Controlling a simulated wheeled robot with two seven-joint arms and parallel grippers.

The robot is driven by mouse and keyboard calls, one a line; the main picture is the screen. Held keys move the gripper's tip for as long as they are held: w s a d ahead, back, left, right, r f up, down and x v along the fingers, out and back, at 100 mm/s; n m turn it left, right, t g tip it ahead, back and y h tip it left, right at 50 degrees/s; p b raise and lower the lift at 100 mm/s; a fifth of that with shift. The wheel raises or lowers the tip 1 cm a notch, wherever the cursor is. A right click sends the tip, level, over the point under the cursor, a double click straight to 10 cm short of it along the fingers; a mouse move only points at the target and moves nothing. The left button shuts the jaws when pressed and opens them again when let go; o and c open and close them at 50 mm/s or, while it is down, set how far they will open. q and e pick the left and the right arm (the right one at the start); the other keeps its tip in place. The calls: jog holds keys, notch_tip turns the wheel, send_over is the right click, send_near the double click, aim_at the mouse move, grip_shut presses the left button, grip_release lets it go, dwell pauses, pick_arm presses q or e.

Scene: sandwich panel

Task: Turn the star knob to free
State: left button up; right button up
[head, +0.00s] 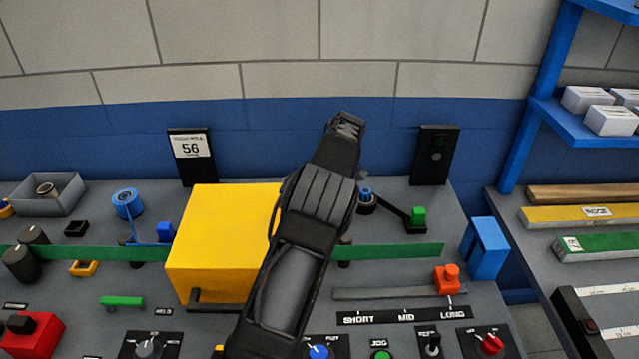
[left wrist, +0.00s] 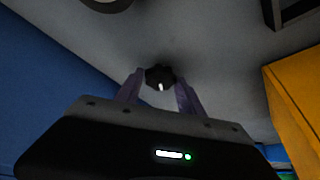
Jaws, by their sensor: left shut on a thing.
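The star knob (left wrist: 158,74) is a small dark lobed knob with a white mark, in the middle of the left wrist view. The two purple-grey fingers of my left gripper (left wrist: 160,88) stand on either side of it, and the gripper is shut on it. In the head view my left gripper (head: 347,122) is at the far end of the arm, behind the yellow box (head: 215,235). The knob is not visible there, hidden by my gripper. No free label is readable in either view. My right gripper is not in view.
A green strip (head: 400,251) runs along the panel past the yellow box. A black post (head: 434,155) stands right of my gripper, and a display reading 56 (head: 191,150) stands to the left. A red slider knob (head: 447,278) and blue block (head: 485,248) are at the right.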

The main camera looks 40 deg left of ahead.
pick_arm(q)
jog(key=shift+w+n+g+p, duration=0.2)
jog(key=shift+n+g+p, duration=0.7)
jog(key=shift+n+p, duration=1)
jog(key=shift+n+b, duration=0.4)
jog(key=shift+b, duration=0.05)
jog(key=o, duration=1.3)
jog(key=shift+o, duration=0.2)
jog(key=shift+r, duration=0.1)
